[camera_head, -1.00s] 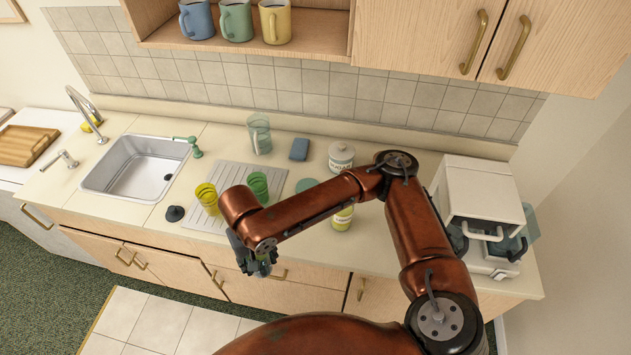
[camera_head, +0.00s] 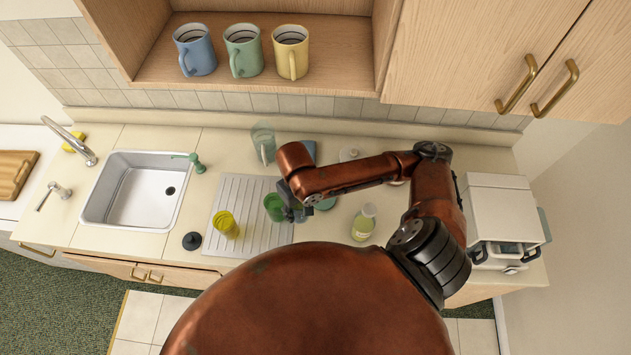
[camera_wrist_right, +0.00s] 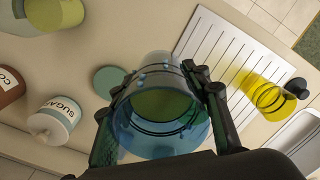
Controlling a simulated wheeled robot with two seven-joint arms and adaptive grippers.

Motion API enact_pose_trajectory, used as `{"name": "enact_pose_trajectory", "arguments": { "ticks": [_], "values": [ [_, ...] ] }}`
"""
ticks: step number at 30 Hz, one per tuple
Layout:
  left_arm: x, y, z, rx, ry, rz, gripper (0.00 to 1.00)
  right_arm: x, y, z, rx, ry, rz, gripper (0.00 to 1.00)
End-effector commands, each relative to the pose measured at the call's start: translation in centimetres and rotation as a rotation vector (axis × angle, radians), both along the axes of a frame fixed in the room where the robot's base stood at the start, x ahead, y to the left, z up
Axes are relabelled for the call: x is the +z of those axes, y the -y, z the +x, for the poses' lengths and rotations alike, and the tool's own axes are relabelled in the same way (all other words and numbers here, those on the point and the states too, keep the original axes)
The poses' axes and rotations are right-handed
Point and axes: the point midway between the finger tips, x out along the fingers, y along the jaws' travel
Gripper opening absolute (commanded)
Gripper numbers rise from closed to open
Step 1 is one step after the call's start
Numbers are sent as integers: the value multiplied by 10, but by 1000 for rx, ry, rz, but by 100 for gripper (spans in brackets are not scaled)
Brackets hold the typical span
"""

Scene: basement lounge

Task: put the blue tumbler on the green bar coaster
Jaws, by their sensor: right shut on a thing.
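My right gripper (camera_wrist_right: 165,82) is shut on the see-through blue tumbler (camera_wrist_right: 165,135), which fills the middle of the right wrist view. Green shows through it. In the head view my right gripper (camera_head: 298,213) is over the counter, beside the green tumbler (camera_head: 274,206); the blue tumbler is mostly hidden there. The green bar coaster (camera_wrist_right: 109,80) lies flat and bare, left of the held tumbler in the wrist view. In the head view the coaster (camera_head: 326,203) shows partly below my right forearm, just right of the gripper. My left gripper is out of view.
A yellow tumbler (camera_head: 226,226) stands on the ribbed drainboard (camera_head: 240,190), near a black stopper (camera_head: 192,241). A clear pitcher (camera_head: 263,142) stands behind. A bottle (camera_head: 363,222) and the sugar jar (camera_wrist_right: 55,120) stand near the coaster. A white appliance (camera_head: 500,215) is at right.

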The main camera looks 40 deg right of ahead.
Motion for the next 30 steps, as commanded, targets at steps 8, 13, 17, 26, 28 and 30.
{"name": "enact_pose_trajectory", "arguments": {
  "ticks": [8, 13, 17, 26, 28, 30],
  "values": [
    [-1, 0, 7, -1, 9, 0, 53, -13, 36, 7, -7, -2, -11, 8],
    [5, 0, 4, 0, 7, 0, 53, -28, 72, 23, -7, -3, -11, 8],
    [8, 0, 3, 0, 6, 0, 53, -44, 97, 35, -6, -3, -9, 8],
    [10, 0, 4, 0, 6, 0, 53, -84, 125, 50, -1, 1, -6, 8],
    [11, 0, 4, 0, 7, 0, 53, -88, 127, 51, -1, 1, -6, 8],
    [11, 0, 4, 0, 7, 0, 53, -92, 130, 52, -1, 1, -6, 8]
  ]
}}
